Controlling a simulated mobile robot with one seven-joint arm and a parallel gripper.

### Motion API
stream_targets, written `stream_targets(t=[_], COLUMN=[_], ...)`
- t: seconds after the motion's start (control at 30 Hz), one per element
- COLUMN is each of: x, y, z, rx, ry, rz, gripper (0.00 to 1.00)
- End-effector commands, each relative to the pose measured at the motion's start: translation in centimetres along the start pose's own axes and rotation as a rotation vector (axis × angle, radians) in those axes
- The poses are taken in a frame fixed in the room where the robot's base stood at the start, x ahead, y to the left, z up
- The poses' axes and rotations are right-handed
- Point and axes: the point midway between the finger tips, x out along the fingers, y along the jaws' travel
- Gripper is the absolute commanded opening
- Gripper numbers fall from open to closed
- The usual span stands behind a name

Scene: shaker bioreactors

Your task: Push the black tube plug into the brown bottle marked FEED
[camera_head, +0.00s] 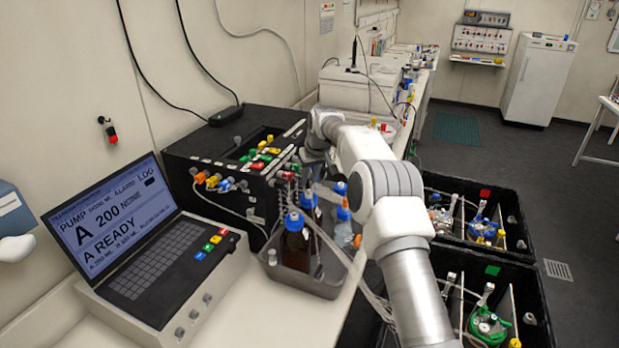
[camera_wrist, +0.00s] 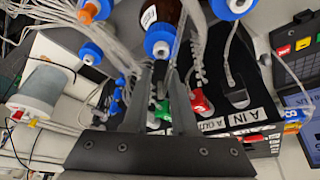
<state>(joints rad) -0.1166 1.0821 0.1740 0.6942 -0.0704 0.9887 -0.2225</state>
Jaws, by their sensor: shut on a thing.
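The brown bottle (camera_head: 296,250) with a blue cap stands upright in the grey tray, right of the laptop in the head view. A brown bottle (camera_wrist: 166,12) with a white label and a blue ring or cap (camera_wrist: 159,42) shows at the top of the wrist view; its lettering is unreadable. My gripper (camera_wrist: 160,72) points toward this bottle's cap, its dark fingers slightly apart around something small. I take it to be the black tube plug, which is too dark to make out. Contact between plug and bottle cannot be told. In the head view the fingers are not clearly visible.
Other blue-capped bottles (camera_head: 342,222) crowd the grey tray (camera_head: 318,286). A black box (camera_head: 200,146) with coloured connectors stands behind, loose tubing running around it. The laptop (camera_head: 150,250) is at left. Black crates (camera_head: 540,300) with vessels stand at right.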

Motion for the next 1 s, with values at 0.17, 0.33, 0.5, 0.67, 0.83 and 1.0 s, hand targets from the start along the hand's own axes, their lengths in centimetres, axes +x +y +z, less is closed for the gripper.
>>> stream_targets(t=[0.17, 0.33, 0.5, 0.67, 0.83, 1.0], x=[0.0, 0.1, 0.4, 0.6, 0.8, 1.1], y=[0.0, 0.0, 0.0, 0.0, 0.0, 0.0], z=[0.0, 0.0, 0.1, 0.2, 0.3, 0.4], rx=[0.0, 0.0, 0.0, 0.0, 0.0, 0.0], ry=[0.0, 0.0, 0.0, 0.0, 0.0, 0.0], rz=[0.0, 0.0, 0.0, 0.0, 0.0, 0.0], gripper=[0.0, 0.0, 0.0, 0.0, 0.0, 0.0])
